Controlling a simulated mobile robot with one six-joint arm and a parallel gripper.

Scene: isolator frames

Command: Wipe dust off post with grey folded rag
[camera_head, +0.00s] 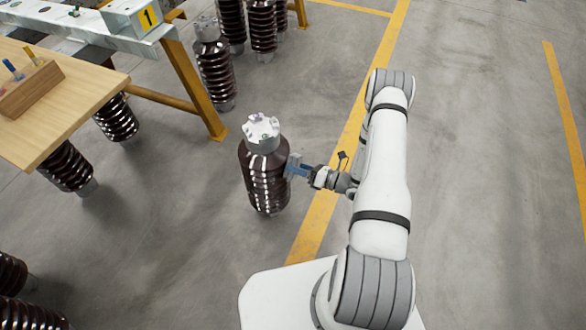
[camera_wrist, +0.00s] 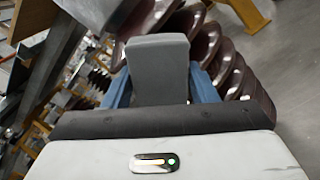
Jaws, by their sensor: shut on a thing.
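The post (camera_head: 265,180) is a dark brown ribbed insulator with a pale metal cap (camera_head: 262,130), standing upright on the floor in the head view. Its ribs (camera_wrist: 205,45) fill the upper middle of the wrist view. My gripper (camera_head: 297,170) is at the post's right side, level with its upper ribs. Its blue fingers are shut on the grey folded rag (camera_wrist: 158,62), a block that sticks out past the fingers. The rag is against or very close to the post; I cannot tell if they touch. Dust on the ribs cannot be made out.
A wooden table (camera_head: 95,95) stands at the left with a small wooden rack (camera_head: 30,90) on it. Several other insulators (camera_head: 215,70) stand around. The floor at the right is clear.

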